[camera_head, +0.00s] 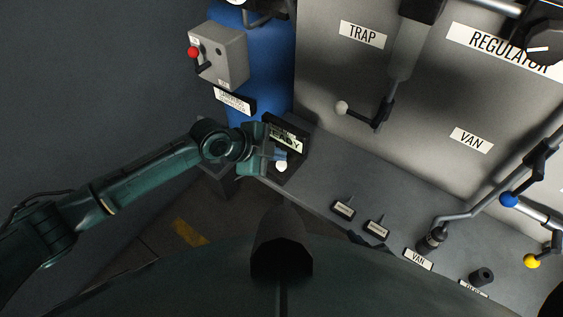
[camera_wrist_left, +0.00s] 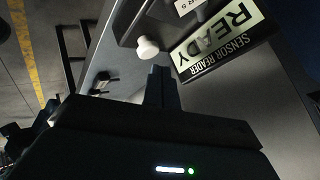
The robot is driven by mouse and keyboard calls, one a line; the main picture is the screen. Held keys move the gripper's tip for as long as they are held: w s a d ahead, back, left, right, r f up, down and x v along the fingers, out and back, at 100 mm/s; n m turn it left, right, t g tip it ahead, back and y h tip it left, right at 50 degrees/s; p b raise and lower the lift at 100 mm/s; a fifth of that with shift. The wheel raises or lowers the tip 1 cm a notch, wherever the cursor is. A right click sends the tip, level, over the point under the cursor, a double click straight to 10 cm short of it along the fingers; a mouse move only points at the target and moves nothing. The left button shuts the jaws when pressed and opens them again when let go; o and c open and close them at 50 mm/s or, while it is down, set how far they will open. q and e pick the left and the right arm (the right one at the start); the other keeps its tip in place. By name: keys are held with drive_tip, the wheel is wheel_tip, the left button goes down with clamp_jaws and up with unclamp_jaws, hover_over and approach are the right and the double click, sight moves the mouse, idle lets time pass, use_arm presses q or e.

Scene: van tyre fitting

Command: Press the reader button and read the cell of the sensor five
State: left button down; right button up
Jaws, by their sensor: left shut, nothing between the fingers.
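The sensor reader (camera_head: 287,136) stands at the left end of the grey bench, its screen showing READY. It also shows in the left wrist view (camera_wrist_left: 225,42), with the lettering upside down. Its round white button (camera_head: 281,166) is also in the left wrist view (camera_wrist_left: 147,47). My left gripper (camera_head: 280,155) is shut and empty beside the button. In the left wrist view its fingertips (camera_wrist_left: 160,72) lie just short of the button; I cannot tell whether they touch it. A small label ending in "R 5" (camera_wrist_left: 187,5) is cut off at the top edge. My right gripper is not in view.
A grey box with a red-knobbed lever (camera_head: 218,55) is on the blue cylinder (camera_head: 265,70) behind the reader. Small labelled blocks (camera_head: 344,210) sit on the bench front.

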idle(0.7)
use_arm(q)
drive_tip(key=shift+f, duration=0.15)
drive_tip(key=shift+f+b, duration=0.3)
drive_tip(key=shift+b, duration=0.05)
drive_tip(key=shift+f, duration=0.2)
drive_tip(key=shift+f+b, duration=0.6)
drive_tip(key=shift+f, duration=0.05)
idle(0.6)
idle(0.4)
drive_tip(key=shift+r+p, duration=1)
drive_tip(key=shift+r, duration=0.2)
